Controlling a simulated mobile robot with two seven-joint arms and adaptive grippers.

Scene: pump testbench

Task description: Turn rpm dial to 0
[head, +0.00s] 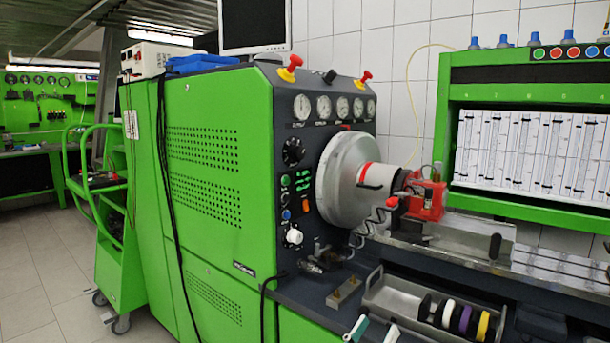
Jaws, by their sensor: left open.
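The control panel on the front of the green pump testbench (205,190) carries two round knobs. A large black dial (293,151) sits high on the panel, below the gauges. A white knob (293,236) sits low on the panel, below several buttons. The labels are too small to read, so I cannot tell which one is the rpm dial or its setting. My left gripper (376,329) shows only as two pale fingertips at the bottom edge, apart and with nothing visible between them. It is below and right of both knobs, touching neither. My right gripper is not in view.
A large silver flywheel housing (345,180) sticks out right of the panel. A metal tray (400,295) with several coloured rings lies at the lower right. A black cable (265,305) hangs below the panel. Open floor (45,285) lies at the left.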

